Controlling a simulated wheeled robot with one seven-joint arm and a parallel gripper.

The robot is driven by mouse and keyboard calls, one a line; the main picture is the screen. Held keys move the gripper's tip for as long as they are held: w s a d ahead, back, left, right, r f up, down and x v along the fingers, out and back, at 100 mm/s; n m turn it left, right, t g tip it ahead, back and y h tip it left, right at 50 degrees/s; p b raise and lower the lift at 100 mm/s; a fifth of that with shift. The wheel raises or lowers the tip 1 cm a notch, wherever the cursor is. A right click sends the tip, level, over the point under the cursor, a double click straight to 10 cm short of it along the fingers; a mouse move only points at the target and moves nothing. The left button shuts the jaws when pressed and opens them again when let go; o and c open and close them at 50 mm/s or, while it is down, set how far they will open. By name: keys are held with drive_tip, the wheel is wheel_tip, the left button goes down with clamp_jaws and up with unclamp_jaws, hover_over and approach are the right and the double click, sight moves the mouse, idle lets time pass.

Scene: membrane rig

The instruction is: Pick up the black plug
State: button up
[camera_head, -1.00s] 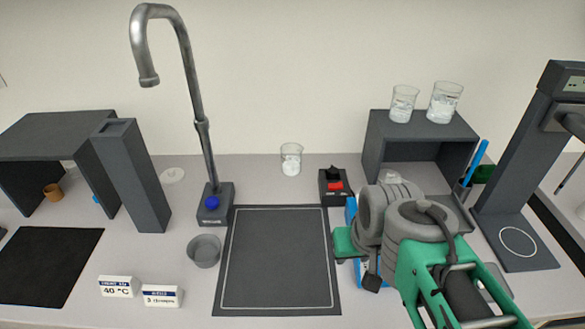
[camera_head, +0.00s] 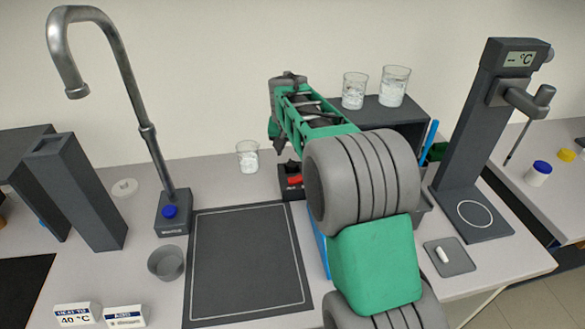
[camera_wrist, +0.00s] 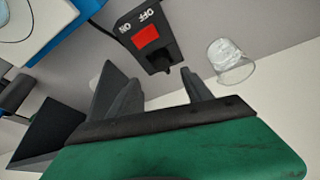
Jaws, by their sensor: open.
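The black plug (camera_wrist: 163,70) sits at the end of a dark switch box (camera_wrist: 143,33) with a red ON/OFF switch, in the wrist view. My gripper (camera_wrist: 160,80) is open and empty. Its two fingertips are on either side of the plug's end in the picture; I cannot tell how far apart they are in depth. In the head view the switch box (camera_head: 291,195) stands behind the dark mat, under my gripper. The plug is hard to make out there among dark shapes.
A glass beaker (camera_head: 248,156) stands just left of the switch box, and shows in the wrist view too. A grey shelf (camera_head: 405,112) with two beakers on top is to the right, partly behind my arm. The dark mat (camera_head: 240,262) in front is clear.

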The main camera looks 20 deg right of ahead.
sight(292, 163)
drive_tip(key=p+x, duration=0.2)
drive_tip(key=x, duration=0.5)
drive_tip(key=shift+w+f, duration=0.15)
drive_tip(key=shift+f, duration=0.15)
clamp_jaws()
idle(0.4)
